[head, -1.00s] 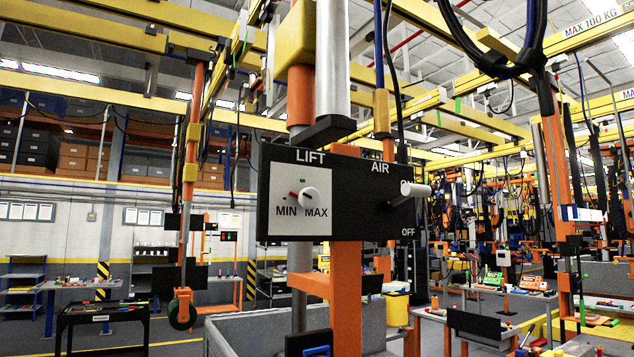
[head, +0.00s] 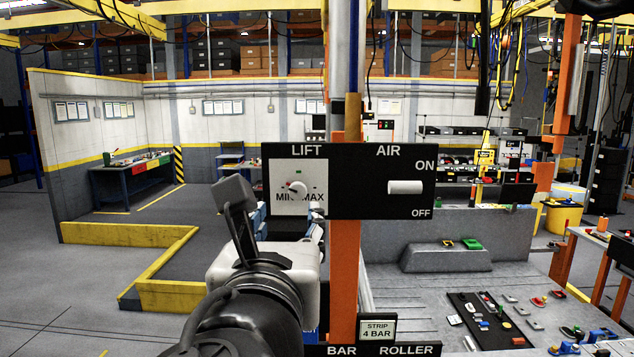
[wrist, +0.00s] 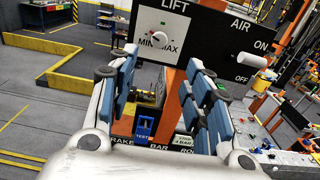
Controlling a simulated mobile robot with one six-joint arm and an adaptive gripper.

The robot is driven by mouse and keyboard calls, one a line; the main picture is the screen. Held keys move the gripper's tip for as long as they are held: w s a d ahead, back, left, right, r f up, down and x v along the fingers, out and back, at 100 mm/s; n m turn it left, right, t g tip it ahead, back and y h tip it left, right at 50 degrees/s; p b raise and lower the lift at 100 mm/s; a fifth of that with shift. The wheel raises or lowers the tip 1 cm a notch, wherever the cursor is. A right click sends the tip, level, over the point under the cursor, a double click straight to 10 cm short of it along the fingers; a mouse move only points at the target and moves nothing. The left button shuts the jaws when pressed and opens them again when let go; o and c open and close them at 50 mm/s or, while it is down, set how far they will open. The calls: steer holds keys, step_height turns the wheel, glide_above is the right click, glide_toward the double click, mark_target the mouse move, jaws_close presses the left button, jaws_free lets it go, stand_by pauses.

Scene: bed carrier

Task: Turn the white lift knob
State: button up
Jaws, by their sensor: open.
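The white lift knob (head: 297,187) is on the white LIFT plate of a black control panel (head: 351,198), above the MIN and MAX marks. A red pointer shows at its left side. In the wrist view the knob (wrist: 161,29) is ahead of the fingers, near the top. My gripper (wrist: 158,76) is open and empty, its blue-padded fingers wide apart on either side of the view, below the knob and clear of it. In the head view my gripper (head: 288,214) is below the LIFT plate, its fingers partly hidden by the wrist.
A white AIR handle (head: 405,187) sticks out on the panel's right, between ON and OFF. An orange post (head: 344,270) carries the panel. A lower panel (head: 375,350) and a STRIP 4 BAR sign (head: 376,328) are below. A grey bed (head: 520,267) with parts lies right.

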mark_target(298, 190)
steer(key=w, duration=0.5)
steer(key=w+p, duration=0.1)
steer(key=w, duration=0.5)
steer(key=w+p, duration=0.1)
steer(key=w, duration=0.5)
steer(key=shift+w+d+f, duration=0.1)
steer(key=shift+d+f, duration=0.05)
steer(key=shift+d, duration=0.15)
steer(key=shift+c, duration=0.3)
steer(key=c, duration=1)
